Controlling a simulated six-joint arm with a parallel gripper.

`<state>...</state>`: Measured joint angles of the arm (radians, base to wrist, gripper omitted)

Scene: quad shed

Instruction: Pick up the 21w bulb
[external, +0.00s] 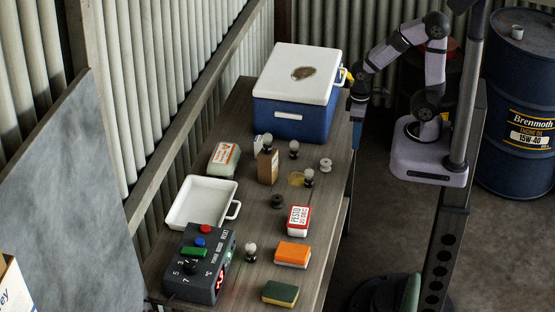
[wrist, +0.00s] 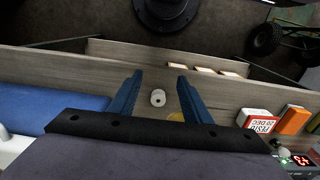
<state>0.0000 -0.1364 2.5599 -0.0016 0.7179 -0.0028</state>
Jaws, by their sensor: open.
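Several small bulbs with pale globes and dark bases stand on the wooden bench in the external view: one bulb (external: 294,149) near the cooler, another bulb (external: 309,178) beside a yellowish patch, and a third bulb (external: 251,250) beside the control box. A round pale globe (external: 267,140) also shows at the brown block. No wattage marking is readable, so I cannot tell which is the 21w bulb. My gripper (external: 357,122) is at the bench's right edge beside the cooler. In the wrist view my gripper (wrist: 159,72) is open and empty, its blue fingers either side of a white spool-like piece (wrist: 158,97) lying below.
A blue cooler (external: 290,117) with a white lid stands at the bench's far end. A dark ring (external: 277,201) lies mid-bench.

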